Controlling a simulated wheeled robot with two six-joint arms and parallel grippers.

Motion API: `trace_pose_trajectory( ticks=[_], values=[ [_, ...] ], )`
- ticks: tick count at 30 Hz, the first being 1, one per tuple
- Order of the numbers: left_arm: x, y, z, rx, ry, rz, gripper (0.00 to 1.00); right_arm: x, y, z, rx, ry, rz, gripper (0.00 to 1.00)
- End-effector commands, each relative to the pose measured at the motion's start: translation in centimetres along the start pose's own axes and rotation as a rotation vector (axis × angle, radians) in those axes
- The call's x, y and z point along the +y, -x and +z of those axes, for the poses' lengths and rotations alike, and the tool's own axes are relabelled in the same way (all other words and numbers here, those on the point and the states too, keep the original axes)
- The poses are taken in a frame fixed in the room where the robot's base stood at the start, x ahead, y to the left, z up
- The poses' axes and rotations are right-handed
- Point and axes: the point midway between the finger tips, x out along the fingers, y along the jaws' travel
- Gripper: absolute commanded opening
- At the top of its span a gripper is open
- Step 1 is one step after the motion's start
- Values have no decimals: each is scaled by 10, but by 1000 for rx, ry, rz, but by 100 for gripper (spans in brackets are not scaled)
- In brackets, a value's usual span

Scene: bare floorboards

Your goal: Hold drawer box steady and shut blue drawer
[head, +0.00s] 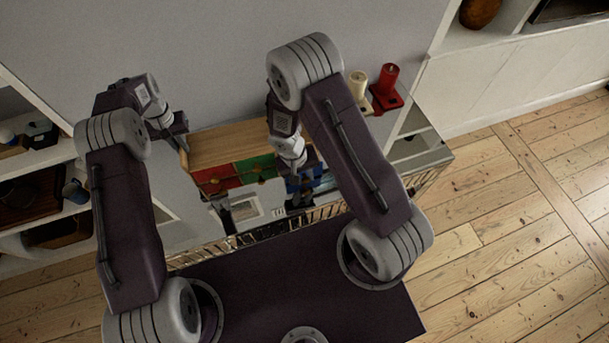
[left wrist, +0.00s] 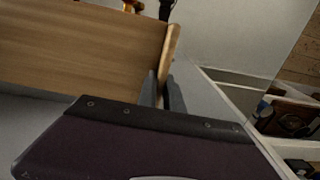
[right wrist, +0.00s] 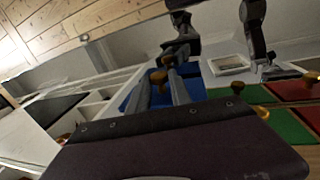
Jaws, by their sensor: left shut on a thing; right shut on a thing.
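The drawer box (head: 225,148) has a pale wooden top and red, green and blue drawers. Its top also fills the upper left of the left wrist view (left wrist: 80,45). My left gripper (head: 182,138) is shut on the raised wooden side edge of the box; the fingers (left wrist: 165,92) clasp that edge in the left wrist view. The blue drawer (head: 317,182) is at the box's right end, partly hidden by my right arm. My right gripper (right wrist: 165,85) is shut at the blue drawer's gold knob (right wrist: 168,61). How far the drawer stands out is unclear.
Open floorboards lie right.

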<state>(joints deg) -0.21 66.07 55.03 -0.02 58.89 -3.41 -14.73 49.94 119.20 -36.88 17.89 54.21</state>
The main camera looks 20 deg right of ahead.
Motion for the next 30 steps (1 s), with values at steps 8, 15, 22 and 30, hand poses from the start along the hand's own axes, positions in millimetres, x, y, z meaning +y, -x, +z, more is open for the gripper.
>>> trace_pose_trajectory(
  ticks=[8,15,22,30],
  values=[
    [1,-1,0,-1,0,1,0,0,0,0,1,0,0,0],
    [1,-1,1,-2,-1,1,0,0,0,-32,7,-4,3,0],
    [1,-1,1,-2,-2,1,0,0,1,-44,4,-1,-1,0],
    [1,-1,1,-3,-2,1,0,0,1,-44,4,0,-1,47]
  ],
)
